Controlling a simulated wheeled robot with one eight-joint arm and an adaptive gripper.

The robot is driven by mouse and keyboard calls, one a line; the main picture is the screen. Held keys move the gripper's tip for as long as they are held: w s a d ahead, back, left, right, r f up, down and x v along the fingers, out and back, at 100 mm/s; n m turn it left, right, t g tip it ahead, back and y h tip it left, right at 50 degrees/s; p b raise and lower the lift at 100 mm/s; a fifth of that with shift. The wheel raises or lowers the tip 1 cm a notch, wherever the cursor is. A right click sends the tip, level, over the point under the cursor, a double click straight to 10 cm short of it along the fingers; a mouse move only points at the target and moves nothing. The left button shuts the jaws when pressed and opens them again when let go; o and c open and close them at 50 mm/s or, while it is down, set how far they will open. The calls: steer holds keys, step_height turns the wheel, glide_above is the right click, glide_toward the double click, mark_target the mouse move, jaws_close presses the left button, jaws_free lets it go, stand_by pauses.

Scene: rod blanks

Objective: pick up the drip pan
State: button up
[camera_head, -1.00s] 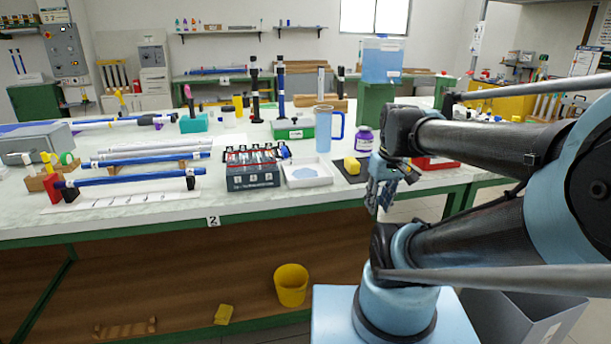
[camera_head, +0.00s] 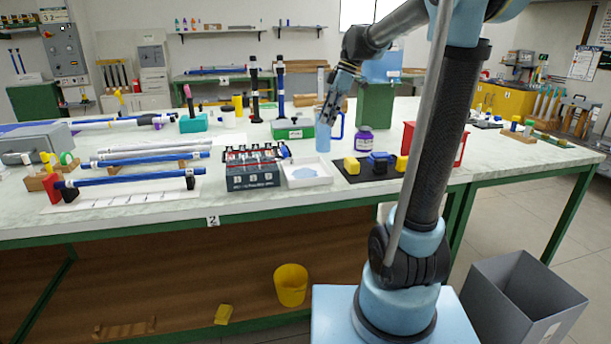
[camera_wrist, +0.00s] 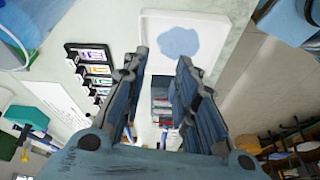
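The drip pan (camera_head: 319,180) is a shallow white square tray with a light blue patch (camera_head: 304,173) in it. It lies flat on the bench near the front edge. In the wrist view the drip pan (camera_wrist: 222,25) is at the top, just beyond my fingertips, and its lower part is partly covered by them. My gripper (camera_head: 328,116) is raised above the bench, right of and behind the pan, in front of a blue-handled jug. In the wrist view my gripper (camera_wrist: 160,66) has its two fingers apart with nothing held between them.
A dark box of labelled compartments (camera_head: 252,176) stands close on the pan's left. A black mat (camera_head: 345,169) with yellow and dark blocks lies on its right. A purple-labelled jar (camera_head: 363,139) and green box (camera_head: 292,130) stand behind. A red bin (camera_head: 462,150) is further right.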

steer(key=w+a+n, duration=0.2)
steer(key=w, duration=0.1)
glide_toward(305, 171)
steer(key=w+a, duration=0.1)
steer(key=w, duration=0.2)
steer(key=w+a+f, duration=0.1)
steer(key=w, duration=0.1)
steer(key=shift+w+a, duration=0.1)
steer(key=shift+a, duration=0.2)
steer(key=x, duration=0.3)
steer(key=shift+w+a+f, duration=0.2)
steer(key=shift+a+f, duration=0.05)
steer(key=shift+a, duration=0.15)
steer(key=shift+s+a+f, duration=0.1)
steer(key=shift+a+f, duration=0.15)
steer(key=shift+f, duration=0.45)
jaws_close()
